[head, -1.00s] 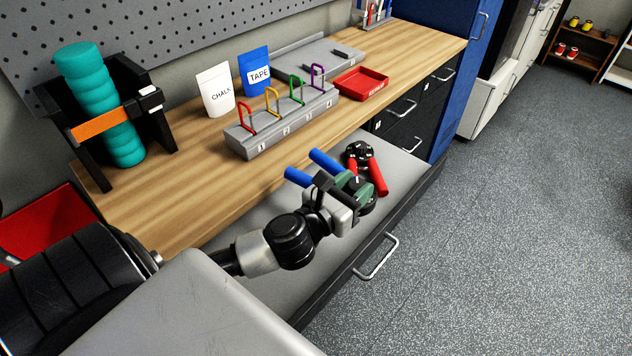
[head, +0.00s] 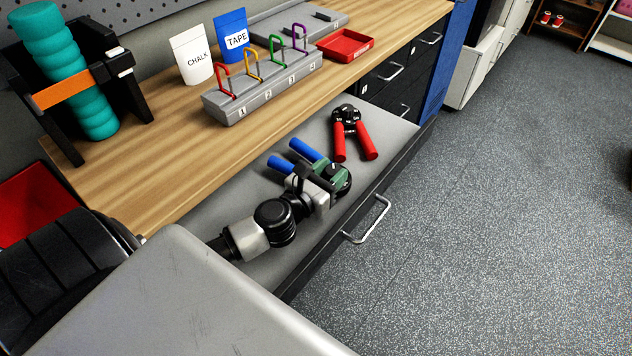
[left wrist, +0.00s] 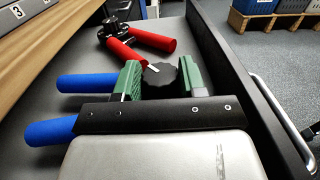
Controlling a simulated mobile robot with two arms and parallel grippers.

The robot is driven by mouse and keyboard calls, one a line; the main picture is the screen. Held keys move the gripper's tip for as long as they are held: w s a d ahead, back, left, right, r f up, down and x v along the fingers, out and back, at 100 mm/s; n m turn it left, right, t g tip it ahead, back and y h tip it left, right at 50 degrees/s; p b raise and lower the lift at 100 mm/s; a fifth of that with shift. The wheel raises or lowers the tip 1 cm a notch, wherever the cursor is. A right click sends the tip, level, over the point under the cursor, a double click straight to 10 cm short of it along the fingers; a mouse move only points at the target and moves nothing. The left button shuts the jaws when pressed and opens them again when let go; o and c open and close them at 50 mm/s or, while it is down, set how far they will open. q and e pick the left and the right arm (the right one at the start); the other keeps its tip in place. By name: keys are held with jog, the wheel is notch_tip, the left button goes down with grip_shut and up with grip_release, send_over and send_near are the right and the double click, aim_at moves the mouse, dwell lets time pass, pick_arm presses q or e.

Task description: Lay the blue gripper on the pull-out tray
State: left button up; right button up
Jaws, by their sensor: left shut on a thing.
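The blue gripper, a hand grip with two blue handles (head: 305,150) and a round black dial, is in the jaws of my left gripper (head: 329,174). In the left wrist view the green finger pads (left wrist: 160,82) stand either side of its black dial, and the blue handles (left wrist: 88,83) point left. The pull-out tray (head: 392,128) is a grey surface extending from under the workbench. The blue gripper is over it, low; I cannot tell whether it touches. A red-handled gripper (head: 367,141) lies on the tray, beyond the blue one. My right gripper is out of view.
The tray has a raised dark front edge with a metal handle (head: 367,220). On the wooden bench (head: 180,140) stand a numbered rack with coloured hooks (head: 262,85), chalk and tape pouches, a red dish (head: 345,45) and a teal roller in a black holder. Bare tray shows around the held grip.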

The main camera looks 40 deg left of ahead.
pick_arm(q)
jog(key=s+a, duration=0.1)
jog(key=s+a+f+b, duration=0.1)
jog(key=s, duration=0.1)
jog(key=shift+w+d, duration=0.1)
jog(key=shift+w, duration=0.05)
jog(key=shift+f, duration=0.15)
jog(key=o, duration=1)
